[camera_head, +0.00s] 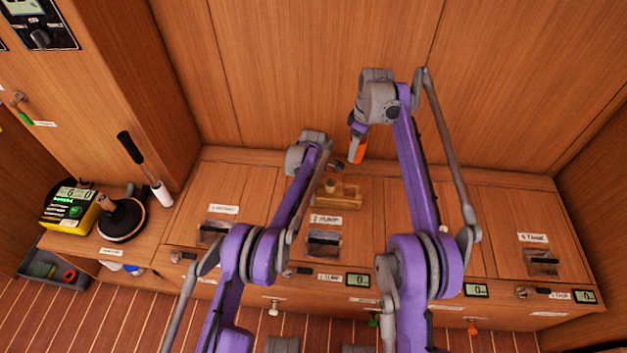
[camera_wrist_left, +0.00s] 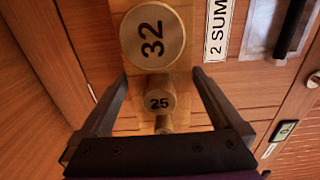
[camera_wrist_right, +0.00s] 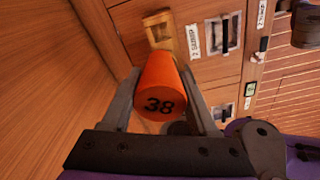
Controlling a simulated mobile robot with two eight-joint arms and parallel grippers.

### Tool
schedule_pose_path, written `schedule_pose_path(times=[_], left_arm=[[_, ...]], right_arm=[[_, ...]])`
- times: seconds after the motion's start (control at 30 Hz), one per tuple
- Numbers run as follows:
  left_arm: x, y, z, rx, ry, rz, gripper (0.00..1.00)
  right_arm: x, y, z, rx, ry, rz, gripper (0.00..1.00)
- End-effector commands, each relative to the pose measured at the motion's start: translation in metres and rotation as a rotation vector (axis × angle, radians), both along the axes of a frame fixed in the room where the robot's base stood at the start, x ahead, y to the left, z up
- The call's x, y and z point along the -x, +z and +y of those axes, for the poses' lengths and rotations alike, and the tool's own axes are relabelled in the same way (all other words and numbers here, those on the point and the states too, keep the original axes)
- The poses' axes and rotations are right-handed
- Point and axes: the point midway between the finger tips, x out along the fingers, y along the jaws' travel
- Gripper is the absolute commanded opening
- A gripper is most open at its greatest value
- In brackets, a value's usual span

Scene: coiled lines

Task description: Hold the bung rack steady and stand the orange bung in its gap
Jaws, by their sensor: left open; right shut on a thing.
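The orange bung (camera_wrist_right: 160,85), marked 38, is between the fingers of my right gripper (camera_wrist_right: 158,78), which is shut on it. In the head view the orange bung (camera_head: 357,150) hangs above and behind the rack, clear of it.
A labelled panel with a dark recessed handle (camera_head: 324,242) lies in front of the rack. A wooden wall (camera_head: 300,70) rises behind the counter. A yellow meter (camera_head: 70,207) and a round dark-topped object (camera_head: 122,220) stand at the left. The counter's right side is clear.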

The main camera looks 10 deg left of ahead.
Motion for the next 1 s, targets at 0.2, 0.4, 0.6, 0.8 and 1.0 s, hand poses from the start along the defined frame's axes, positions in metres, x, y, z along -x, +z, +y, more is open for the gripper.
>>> schedule_pose_path(times=[0.2, 0.4, 0.6, 0.8, 1.0], left_arm=[[0.0002, -0.0087, 0.0002, 0.0, 0.0, 0.0, 1.0], [0.0002, -0.0086, 0.0001, 0.0, 0.0, 0.0, 1.0], [0.0002, -0.0085, 0.0001, 0.0, 0.0, 0.0, 0.64], [0.0002, -0.0083, 0.0001, 0.0, 0.0, 0.0, 0.28], [0.0002, -0.0082, 0.0, 0.0, 0.0, 0.0, 0.2]], right_arm=[[0.0, 0.0001, 0.0, 0.0, 0.0, 0.0, 0.0], [0.0, 0.0001, 0.0, 0.0, 0.0, 0.0, 0.0], [0.0, 0.0001, 0.0, 0.0, 0.0, 0.0, 0.0], [0.0, 0.0001, 0.0, 0.0, 0.0, 0.0, 0.0], [-0.0012, -0.0095, 0.0001, -0.002, 0.005, 0.0, 0.0]])
